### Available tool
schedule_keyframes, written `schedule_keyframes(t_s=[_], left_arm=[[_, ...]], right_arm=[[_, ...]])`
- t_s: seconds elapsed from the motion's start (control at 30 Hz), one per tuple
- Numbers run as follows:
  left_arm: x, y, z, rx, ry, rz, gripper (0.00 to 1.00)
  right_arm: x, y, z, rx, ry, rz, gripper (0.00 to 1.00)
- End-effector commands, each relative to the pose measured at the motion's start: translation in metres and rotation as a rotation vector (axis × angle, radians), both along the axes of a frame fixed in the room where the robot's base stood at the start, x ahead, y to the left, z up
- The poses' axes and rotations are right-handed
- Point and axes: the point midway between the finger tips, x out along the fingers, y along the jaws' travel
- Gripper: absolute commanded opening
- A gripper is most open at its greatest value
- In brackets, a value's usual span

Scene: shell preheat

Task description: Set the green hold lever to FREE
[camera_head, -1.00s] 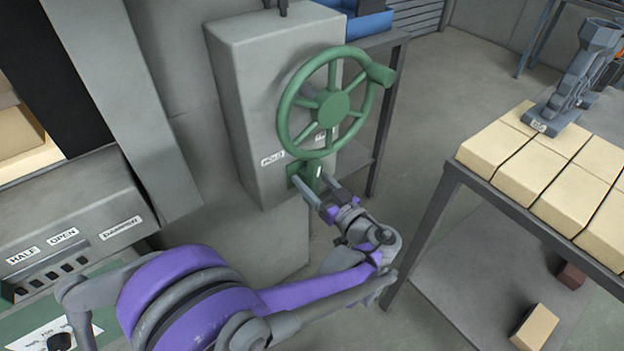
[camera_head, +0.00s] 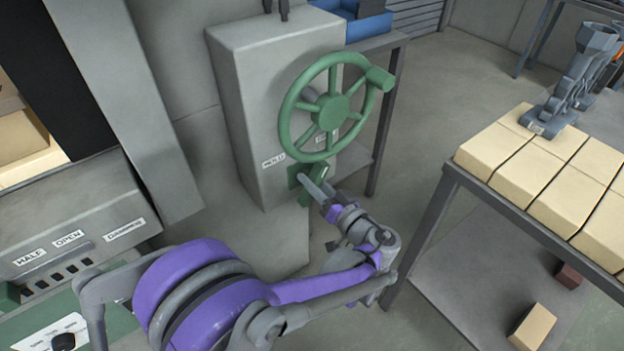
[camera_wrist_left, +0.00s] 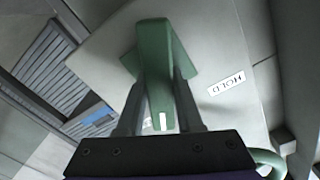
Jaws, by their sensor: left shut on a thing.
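The green hold lever (camera_head: 314,178) sits low on the front of the grey cabinet (camera_head: 262,95), just below the green handwheel (camera_head: 329,109). It is slanted. In the wrist view the lever (camera_wrist_left: 155,75) stands between my two fingers, on its green plate. My left gripper (camera_head: 312,188) is shut on the lever; its fingers (camera_wrist_left: 159,107) flank it in the wrist view. The HOLD label (camera_head: 273,160) is left of the lever and appears upside down in the wrist view (camera_wrist_left: 227,83). A second label (camera_head: 325,136) is mostly hidden behind the wheel. My right gripper is not in view.
A table of pale bricks (camera_head: 540,170) with a grey device (camera_head: 570,95) stands to the right. A panel labelled HALF and OPEN (camera_head: 70,238) is at left. Floor shows between cabinet and table.

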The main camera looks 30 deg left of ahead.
Motion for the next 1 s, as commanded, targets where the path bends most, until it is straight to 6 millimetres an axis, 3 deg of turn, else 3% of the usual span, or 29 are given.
schedule_keyframes(t_s=[0.37,0.4,0.57,0.87,1.0], left_arm=[[0.000,0.000,-0.001,0.019,0.047,0.000,0.00],[0.000,0.000,-0.001,0.018,0.047,0.000,0.39],[0.000,0.000,0.000,0.019,0.045,0.000,0.65],[0.000,-0.002,0.000,0.018,0.044,0.000,0.65],[-0.005,-0.015,0.000,0.018,0.045,-0.003,0.65]], right_arm=[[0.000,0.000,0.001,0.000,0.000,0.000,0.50],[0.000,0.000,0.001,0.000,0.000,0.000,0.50],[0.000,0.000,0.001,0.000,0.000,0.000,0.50],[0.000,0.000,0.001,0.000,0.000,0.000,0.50],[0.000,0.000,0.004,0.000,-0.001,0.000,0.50]])
